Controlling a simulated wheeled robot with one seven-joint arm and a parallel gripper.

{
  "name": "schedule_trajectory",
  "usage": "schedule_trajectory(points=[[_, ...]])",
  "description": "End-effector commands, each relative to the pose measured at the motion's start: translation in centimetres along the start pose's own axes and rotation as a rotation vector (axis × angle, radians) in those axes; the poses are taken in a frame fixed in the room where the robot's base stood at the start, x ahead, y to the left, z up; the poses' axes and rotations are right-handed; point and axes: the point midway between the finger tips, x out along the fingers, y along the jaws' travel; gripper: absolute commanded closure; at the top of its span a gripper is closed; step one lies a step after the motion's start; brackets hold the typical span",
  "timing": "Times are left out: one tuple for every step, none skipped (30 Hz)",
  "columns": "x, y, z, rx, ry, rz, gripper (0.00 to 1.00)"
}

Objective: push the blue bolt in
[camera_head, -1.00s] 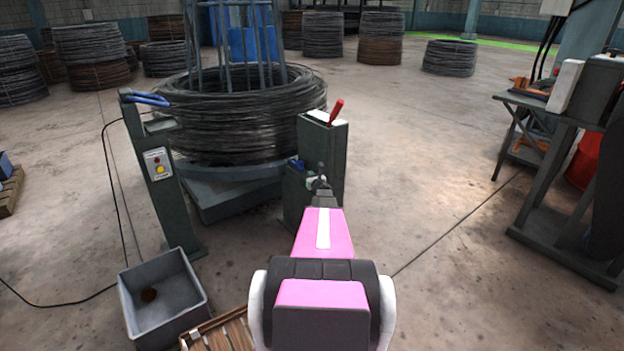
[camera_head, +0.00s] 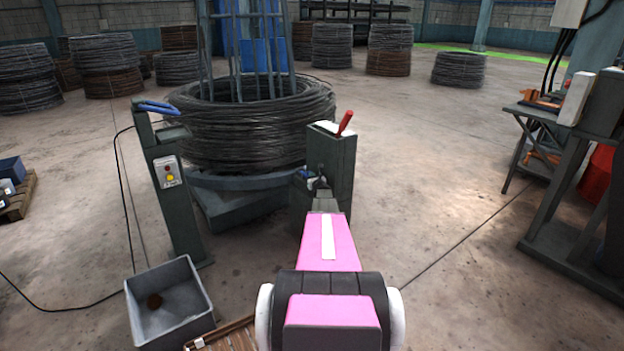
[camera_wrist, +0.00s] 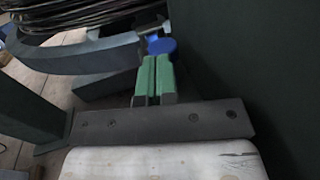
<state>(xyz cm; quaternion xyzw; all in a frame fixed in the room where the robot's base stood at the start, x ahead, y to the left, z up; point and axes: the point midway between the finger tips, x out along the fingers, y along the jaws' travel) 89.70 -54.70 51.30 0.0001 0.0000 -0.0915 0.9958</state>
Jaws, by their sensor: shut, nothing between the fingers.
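The blue bolt (camera_wrist: 161,46) shows in the wrist view as a round blue knob just beyond my fingertips. It also shows in the head view (camera_head: 302,174), small, on the left side of a dark green post (camera_head: 336,165), partly hidden by my arm. My gripper (camera_wrist: 155,62) is shut and empty, its green fingers side by side and pointing at the blue knob. The knob overlaps the fingertips in the picture; I cannot tell whether they touch. In the head view my gripper (camera_head: 316,183) is small and dark beside the post.
A wire coil (camera_head: 250,125) on a turntable stands behind the post. A red-handled lever (camera_head: 345,122) tops the post. A button post (camera_head: 172,185) and a grey bin (camera_head: 168,300) stand at left. A bench (camera_head: 530,115) is at right. The floor between is open.

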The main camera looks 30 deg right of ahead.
Motion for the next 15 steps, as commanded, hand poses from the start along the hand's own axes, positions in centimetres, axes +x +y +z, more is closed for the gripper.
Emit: schedule_trajectory(points=[[0.4,0.1,0.0,0.000,0.000,0.000,1.00],[0.8,0.1,-0.1,0.000,0.000,0.000,1.00],[1.3,0.2,-0.1,0.000,0.000,0.000,1.00],[1.9,0.3,-0.1,0.000,-0.001,0.001,1.00],[2.4,0.5,-0.1,0.000,-0.001,0.001,1.00],[3.2,0.7,-0.1,0.000,-0.001,0.001,1.00],[3.8,0.9,-0.1,-0.001,-0.001,0.002,1.00],[4.2,1.0,-0.2,-0.001,-0.001,0.002,1.00],[4.7,1.2,-0.1,-0.001,0.000,0.002,1.00],[4.9,1.3,-0.1,-0.001,0.000,0.001,1.00],[5.0,1.3,-0.1,-0.001,0.000,0.001,1.00],[5.1,1.3,-0.1,-0.001,0.000,0.001,1.00],[5.0,1.3,-0.1,-0.001,0.000,0.000,1.00],[5.0,1.3,-0.1,-0.001,0.000,0.000,1.00],[5.0,1.3,-0.1,-0.001,0.000,0.001,1.00]])
